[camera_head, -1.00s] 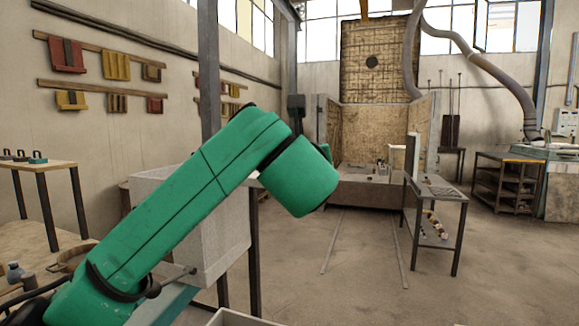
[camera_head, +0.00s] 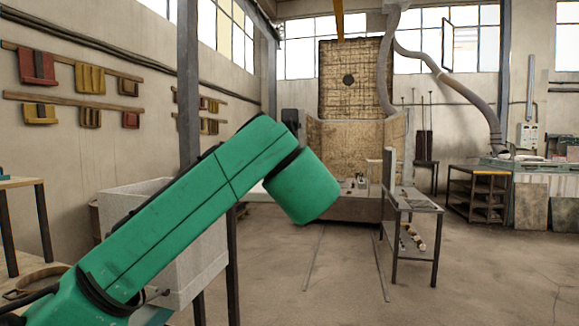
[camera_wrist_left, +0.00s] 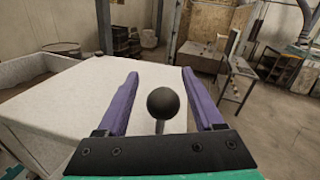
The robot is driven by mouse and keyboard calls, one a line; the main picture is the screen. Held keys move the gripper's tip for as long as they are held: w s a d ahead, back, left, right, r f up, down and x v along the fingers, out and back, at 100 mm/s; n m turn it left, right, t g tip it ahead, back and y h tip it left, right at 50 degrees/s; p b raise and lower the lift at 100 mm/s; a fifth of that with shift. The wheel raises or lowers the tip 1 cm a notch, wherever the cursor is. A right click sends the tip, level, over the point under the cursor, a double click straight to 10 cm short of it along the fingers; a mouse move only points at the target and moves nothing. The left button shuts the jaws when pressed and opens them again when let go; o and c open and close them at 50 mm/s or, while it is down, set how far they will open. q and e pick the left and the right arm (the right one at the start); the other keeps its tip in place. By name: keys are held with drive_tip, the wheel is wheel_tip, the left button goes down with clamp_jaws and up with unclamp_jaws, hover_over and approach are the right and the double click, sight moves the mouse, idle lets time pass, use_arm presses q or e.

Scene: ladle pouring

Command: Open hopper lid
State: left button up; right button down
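The pale hopper (camera_head: 205,265) stands behind my green left arm in the head view, and the arm covers much of it. In the left wrist view a broad pale flat surface (camera_wrist_left: 85,95), which looks like the lid, spreads below my left gripper (camera_wrist_left: 160,76). The gripper's purple fingers are apart. A black ball knob (camera_wrist_left: 163,103) on a thin rod shows between them, with gaps on both sides; I cannot tell its exact depth. The left fingers do not show in the head view. My right gripper is in neither view.
A dark metal side table (camera_head: 415,205) stands right of centre, with a shelf unit (camera_head: 478,195) farther right. A dark upright post (camera_head: 188,85) rises behind the hopper. Barrels (camera_wrist_left: 125,40) stand beyond the pale surface. The floor (camera_head: 480,275) at right is clear.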

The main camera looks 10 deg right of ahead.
use_arm(q)
drive_tip(key=s+b, duration=0.2)
drive_tip(key=s, duration=0.1)
drive_tip(key=s+f+b, duration=0.1)
drive_tip(key=s+b, duration=0.1)
drive_tip(key=shift+a, duration=0.25)
drive_tip(key=s+a+r+b, duration=0.1)
drive_tip(key=s+b, duration=0.2)
drive_tip(key=s, duration=0.6)
drive_tip(key=shift+s+a, duration=0.2)
drive_tip(key=shift+s, duration=0.05)
